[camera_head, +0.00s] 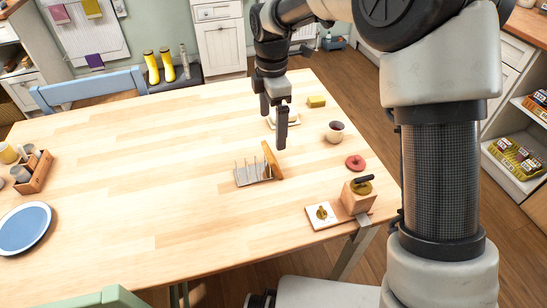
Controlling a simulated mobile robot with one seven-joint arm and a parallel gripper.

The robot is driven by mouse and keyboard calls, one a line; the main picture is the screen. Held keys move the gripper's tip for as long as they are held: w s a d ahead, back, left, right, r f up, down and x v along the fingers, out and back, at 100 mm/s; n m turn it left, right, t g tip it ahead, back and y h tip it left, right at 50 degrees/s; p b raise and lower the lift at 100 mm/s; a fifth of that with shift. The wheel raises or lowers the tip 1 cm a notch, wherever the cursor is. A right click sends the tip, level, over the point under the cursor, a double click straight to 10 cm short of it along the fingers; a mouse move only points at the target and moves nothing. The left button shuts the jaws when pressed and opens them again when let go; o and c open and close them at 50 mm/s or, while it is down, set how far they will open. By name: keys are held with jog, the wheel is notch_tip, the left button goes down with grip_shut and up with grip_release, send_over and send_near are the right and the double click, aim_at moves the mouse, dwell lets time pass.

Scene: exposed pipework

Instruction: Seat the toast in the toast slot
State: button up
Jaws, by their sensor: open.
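The toast (272,161) is a brown slice, tilted, at the right end of the toast rack. The toast rack (246,179) is a small base with several thin upright dividers, standing on the wooden table (150,170). Whether the toast sits fully down in a slot or leans against the rack's end, I cannot tell. My gripper (273,132) points down just above and behind the toast, with its fingers apart and nothing visible between them. Its nearer fingertip ends close above the toast's upper edge; whether they touch is unclear.
A white dish (293,121) lies behind my gripper. A blue plate (24,228) and a wooden caddy (35,174) are far left. The table's middle left is clear.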

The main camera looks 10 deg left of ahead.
aim_at(272, 157)
notch_tip(272, 157, down, 14)
jog(key=b, duration=0.3)
jog(key=shift+r, duration=0.35)
jog(key=c, duration=0.8)
